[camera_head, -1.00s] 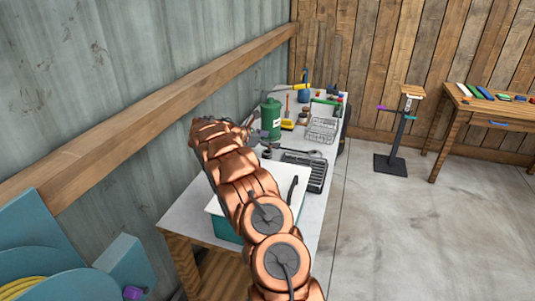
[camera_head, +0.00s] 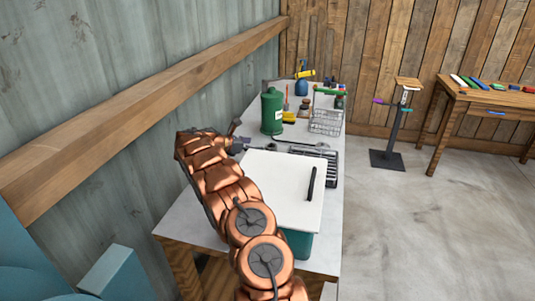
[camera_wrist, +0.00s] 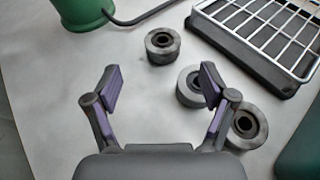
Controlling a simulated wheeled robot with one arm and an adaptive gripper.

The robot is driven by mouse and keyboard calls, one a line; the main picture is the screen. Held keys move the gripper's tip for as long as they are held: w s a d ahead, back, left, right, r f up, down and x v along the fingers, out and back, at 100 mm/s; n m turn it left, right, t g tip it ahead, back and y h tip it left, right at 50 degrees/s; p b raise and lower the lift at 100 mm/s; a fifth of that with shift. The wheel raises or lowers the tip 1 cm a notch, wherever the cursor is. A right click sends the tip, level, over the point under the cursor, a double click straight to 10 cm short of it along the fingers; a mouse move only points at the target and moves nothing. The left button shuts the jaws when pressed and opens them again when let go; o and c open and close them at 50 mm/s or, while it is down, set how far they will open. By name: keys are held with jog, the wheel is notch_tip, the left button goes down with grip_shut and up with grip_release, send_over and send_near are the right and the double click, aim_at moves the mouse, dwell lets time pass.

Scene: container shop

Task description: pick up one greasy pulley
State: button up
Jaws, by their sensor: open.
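In the wrist view, several grey pulleys lie on the white table. One dark-rimmed pulley (camera_wrist: 163,45) sits ahead of my gripper (camera_wrist: 158,85), just right of the line between its fingers. A second pulley (camera_wrist: 188,88) is partly hidden behind the right finger. A third pulley (camera_wrist: 246,127) lies just right of that finger. My gripper is open and empty, with its purple-padded fingers spread apart.
A black tray with a wire rack (camera_wrist: 262,32) stands right of the pulleys. A green can (camera_head: 272,112) with a dark spout stands behind them. A white-topped teal box (camera_head: 285,185) is near the front. A wire basket (camera_head: 325,122) stands farther back. The wall is at left.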

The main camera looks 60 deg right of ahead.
aim_at(272, 146)
jog(key=shift+p+x, duration=0.5)
jog(key=shift+x, duration=1.55)
jog(key=shift+p+x, duration=0.5)
jog(key=shift+x, duration=1.6)
jog(key=shift+s+r, duration=0.1)
jog(key=c, duration=1.3)
jog(key=shift+o, duration=0.2)
jog(key=shift+r, duration=0.1)
